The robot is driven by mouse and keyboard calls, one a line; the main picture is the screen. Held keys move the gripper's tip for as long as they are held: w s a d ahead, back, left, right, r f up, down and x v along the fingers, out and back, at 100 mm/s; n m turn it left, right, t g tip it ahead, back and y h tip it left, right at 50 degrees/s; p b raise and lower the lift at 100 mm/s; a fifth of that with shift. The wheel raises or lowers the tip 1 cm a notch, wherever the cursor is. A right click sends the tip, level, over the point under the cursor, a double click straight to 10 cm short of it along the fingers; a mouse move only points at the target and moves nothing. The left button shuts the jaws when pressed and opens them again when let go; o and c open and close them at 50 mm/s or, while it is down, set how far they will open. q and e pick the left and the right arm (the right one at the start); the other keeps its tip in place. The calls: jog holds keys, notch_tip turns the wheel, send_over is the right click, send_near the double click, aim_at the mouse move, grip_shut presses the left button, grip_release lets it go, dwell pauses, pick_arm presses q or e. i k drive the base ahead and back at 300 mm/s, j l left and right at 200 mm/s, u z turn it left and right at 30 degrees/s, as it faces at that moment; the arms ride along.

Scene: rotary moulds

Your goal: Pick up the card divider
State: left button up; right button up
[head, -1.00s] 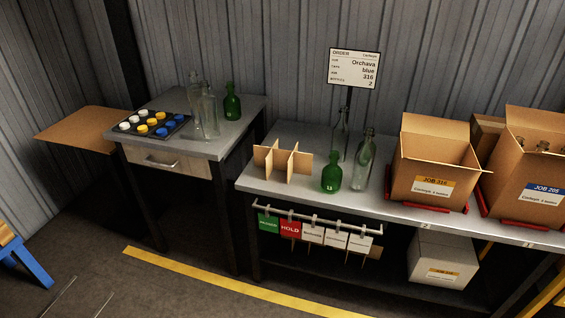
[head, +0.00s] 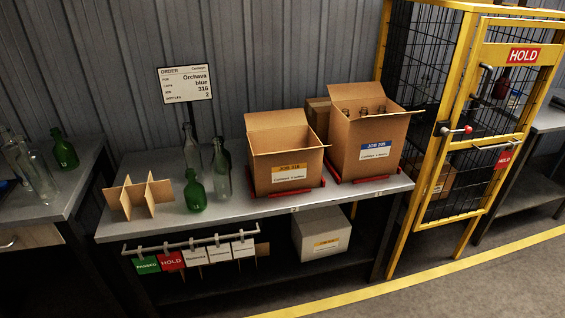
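The card divider (head: 136,197) is a set of brown interlocking card pieces. It stands upright on the left end of the grey workbench (head: 245,212) in the head view. A green bottle (head: 195,192) stands just to its right, with a small gap that is hard to judge. Neither of my grippers is in view.
Clear bottles (head: 222,168) stand behind the green one. The open JOB 316 box (head: 285,160) and the JOB 205 box (head: 362,140), with bottles in it, sit on red trays. Hanging tags (head: 195,255) line the bench front. A yellow HOLD cage (head: 450,120) stands right.

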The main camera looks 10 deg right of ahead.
aim_at(128, 196)
jog(key=i+l+u, duration=0.55)
jog(key=i+l, duration=0.15)
jog(key=i+l+u, duration=0.3)
jog(key=l, duration=0.15)
jog(key=i+l+u, duration=0.25)
jog(key=l, duration=0.3)
